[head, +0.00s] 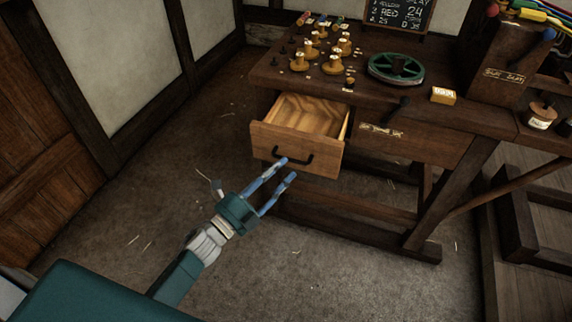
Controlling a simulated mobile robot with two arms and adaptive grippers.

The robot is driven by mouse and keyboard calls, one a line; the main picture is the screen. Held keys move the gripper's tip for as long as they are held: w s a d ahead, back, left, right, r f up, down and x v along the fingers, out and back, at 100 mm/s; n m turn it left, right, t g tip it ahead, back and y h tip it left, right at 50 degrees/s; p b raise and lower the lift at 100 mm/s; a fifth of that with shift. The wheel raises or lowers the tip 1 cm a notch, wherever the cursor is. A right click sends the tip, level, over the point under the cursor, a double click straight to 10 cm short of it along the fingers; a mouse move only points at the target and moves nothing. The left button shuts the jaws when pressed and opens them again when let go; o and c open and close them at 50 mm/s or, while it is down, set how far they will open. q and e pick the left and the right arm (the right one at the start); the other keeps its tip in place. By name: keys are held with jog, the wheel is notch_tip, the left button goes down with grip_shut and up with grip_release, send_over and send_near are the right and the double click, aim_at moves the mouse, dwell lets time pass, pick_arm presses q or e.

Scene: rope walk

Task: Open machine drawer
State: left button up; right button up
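The machine drawer (270,142) is a light wooden drawer pulled out from the dark workbench (450,119). Its inside shows and looks empty. Its front carries a dark bar handle (293,156). My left gripper (287,168) is in front of the drawer, its two blue fingers spread apart with nothing between them. The fingertips are close to the handle, just below and in front of it; I cannot tell whether they touch it. My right gripper is not in view.
A second drawer front (410,140) is closed at the right. A chalkboard (402,13) stands behind.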

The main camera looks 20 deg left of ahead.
pick_arm(q)
jog(key=v, duration=0.9)
